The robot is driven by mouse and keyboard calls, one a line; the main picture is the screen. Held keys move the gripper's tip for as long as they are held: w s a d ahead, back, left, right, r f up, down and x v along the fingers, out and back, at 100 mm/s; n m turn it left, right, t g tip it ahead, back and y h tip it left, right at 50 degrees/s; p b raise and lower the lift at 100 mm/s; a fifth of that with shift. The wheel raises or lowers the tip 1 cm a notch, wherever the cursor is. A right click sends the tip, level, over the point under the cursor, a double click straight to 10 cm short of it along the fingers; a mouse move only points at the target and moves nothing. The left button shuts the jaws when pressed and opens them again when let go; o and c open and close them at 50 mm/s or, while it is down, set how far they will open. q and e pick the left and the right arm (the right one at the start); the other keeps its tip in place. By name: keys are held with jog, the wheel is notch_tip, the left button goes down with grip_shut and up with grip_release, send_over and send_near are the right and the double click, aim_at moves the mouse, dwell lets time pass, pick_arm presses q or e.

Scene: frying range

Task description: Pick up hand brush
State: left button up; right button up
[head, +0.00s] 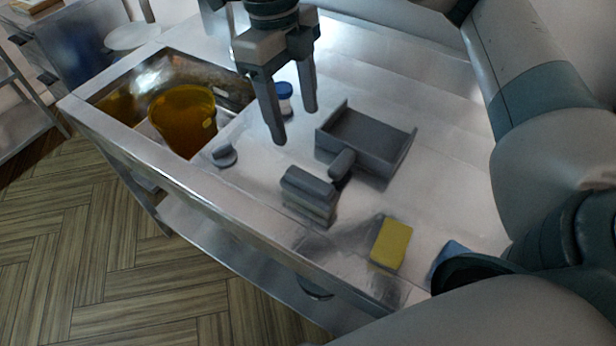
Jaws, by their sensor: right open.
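The hand brush (308,197) appears to be the dark grey block with a lighter lower part on the steel counter, near its front edge. It lies beside a grey dustpan (372,140). A short rounded grey handle (342,164) lies between the two; I cannot tell which of them it belongs to. My right gripper (294,124) hangs above the counter, fingers pointing down, open and empty. In the picture it is above the brush and left of the dustpan, apart from both. My left gripper is not in view.
A steel sink (135,125) at left holds an amber pot (183,118). A blue-lidded container (284,98) stands behind my right gripper. A small dark knob-like object (224,155) is by the sink. A yellow sponge (391,243) and a blue item (453,250) lie front right.

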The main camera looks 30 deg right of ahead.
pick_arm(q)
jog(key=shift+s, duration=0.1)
pick_arm(e)
jog(key=shift+s+a, duration=0.1)
jog(key=shift+s, duration=0.05)
jog(key=p, duration=0.2)
send_near(307, 180)
jog(key=f, duration=0.1)
jog(key=f+p, duration=0.1)
jog(key=f, duration=0.1)
jog(key=f+p, duration=0.1)
jog(key=f, duration=0.1)
jog(key=shift+s, duration=0.4)
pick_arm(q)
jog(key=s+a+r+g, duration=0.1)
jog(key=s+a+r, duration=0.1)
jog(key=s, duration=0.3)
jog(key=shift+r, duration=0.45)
pick_arm(e)
jog(key=shift+f, duration=0.4)
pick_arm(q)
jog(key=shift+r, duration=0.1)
